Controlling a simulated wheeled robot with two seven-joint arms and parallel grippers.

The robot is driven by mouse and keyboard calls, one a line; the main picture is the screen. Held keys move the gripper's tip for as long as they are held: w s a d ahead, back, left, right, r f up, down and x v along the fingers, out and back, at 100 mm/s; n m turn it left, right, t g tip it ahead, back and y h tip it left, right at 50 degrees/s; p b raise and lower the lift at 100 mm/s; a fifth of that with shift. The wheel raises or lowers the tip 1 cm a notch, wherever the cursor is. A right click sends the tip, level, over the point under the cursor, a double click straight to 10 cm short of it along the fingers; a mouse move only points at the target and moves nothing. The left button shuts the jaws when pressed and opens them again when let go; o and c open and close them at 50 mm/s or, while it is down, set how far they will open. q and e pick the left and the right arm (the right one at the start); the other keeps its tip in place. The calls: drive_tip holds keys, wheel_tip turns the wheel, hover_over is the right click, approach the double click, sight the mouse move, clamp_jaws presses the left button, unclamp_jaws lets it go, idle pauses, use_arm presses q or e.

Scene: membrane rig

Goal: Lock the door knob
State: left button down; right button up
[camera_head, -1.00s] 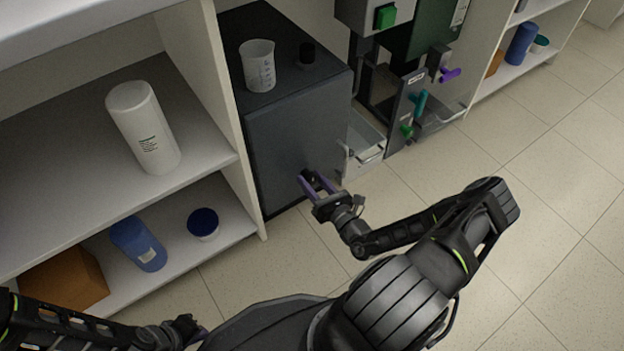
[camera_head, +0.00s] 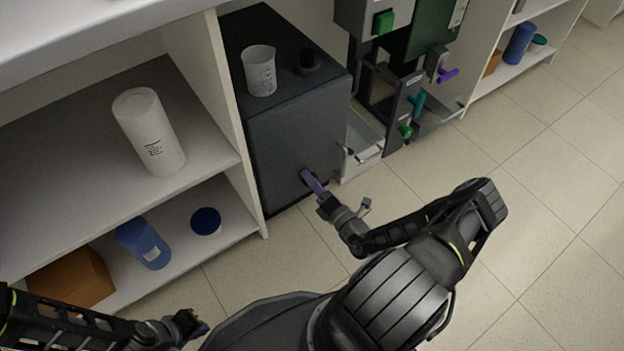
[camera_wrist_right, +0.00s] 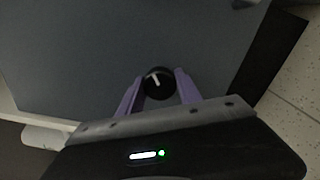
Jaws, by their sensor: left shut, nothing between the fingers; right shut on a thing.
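The door knob (camera_wrist_right: 158,83) is round and black with a white mark, on the front of a dark grey cabinet door (camera_head: 285,140). In the right wrist view the knob sits between the purple fingers of my right gripper (camera_wrist_right: 160,82), which is shut on it; the white mark points nearly upright there, tilted slightly left. In the head view my right gripper (camera_head: 309,178) is at the lower right of the door, its fingers seen nearly edge-on, hiding the knob. My left gripper (camera_head: 203,328) is shut and empty at the bottom left, away from the cabinet.
A beaker (camera_head: 260,72) and a dark cap-like object (camera_head: 308,62) stand on the cabinet. White shelves at left hold a white bottle (camera_head: 150,132), a blue bottle (camera_head: 143,243) and a brown box (camera_head: 72,278). A rig with a green button (camera_head: 384,22) stands right. The floor is clear.

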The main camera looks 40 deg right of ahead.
drive_tip(key=m, duration=0.3)
drive_tip(key=shift+m, duration=2.1)
drive_tip(key=o, duration=1.4)
drive_tip(key=shift+c, duration=0.2)
drive_tip(key=shift+s, duration=0.1)
drive_tip(key=s+p, duration=0.1)
drive_tip(key=s, duration=0.6)
drive_tip(key=shift+s+p, duration=0.3)
drive_tip(key=shift+p, duration=0.1)
